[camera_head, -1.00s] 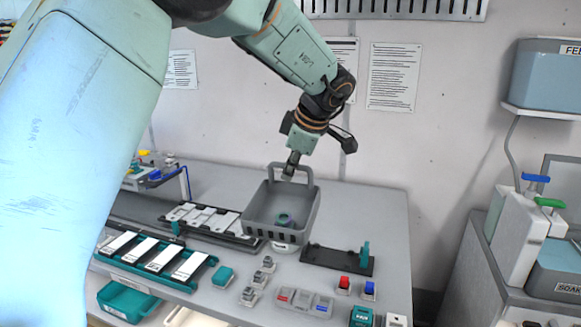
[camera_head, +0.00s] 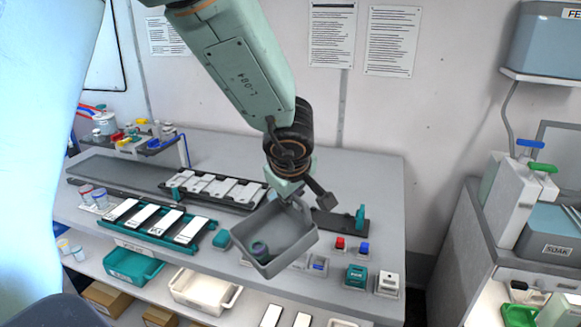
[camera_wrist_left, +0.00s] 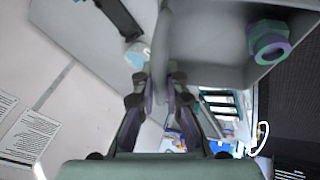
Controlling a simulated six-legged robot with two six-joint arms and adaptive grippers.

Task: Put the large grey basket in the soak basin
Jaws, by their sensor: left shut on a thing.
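The large grey basket (camera_head: 284,236) hangs tilted from my left gripper (camera_head: 297,198) in the head view, above the front part of the table. The gripper is shut on the basket near its handle. The soak basin (camera_head: 556,236), labelled SOAK, stands at the right edge on a separate counter. My right gripper is not in view.
The grey table (camera_head: 378,185) holds a teal rack (camera_head: 160,222) with white slides, a black tray (camera_head: 213,188), and small red, blue and teal blocks. White dispensers with blue and green handles (camera_head: 515,195) stand beside the basin. A floor gap (camera_head: 420,270) separates table and counter.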

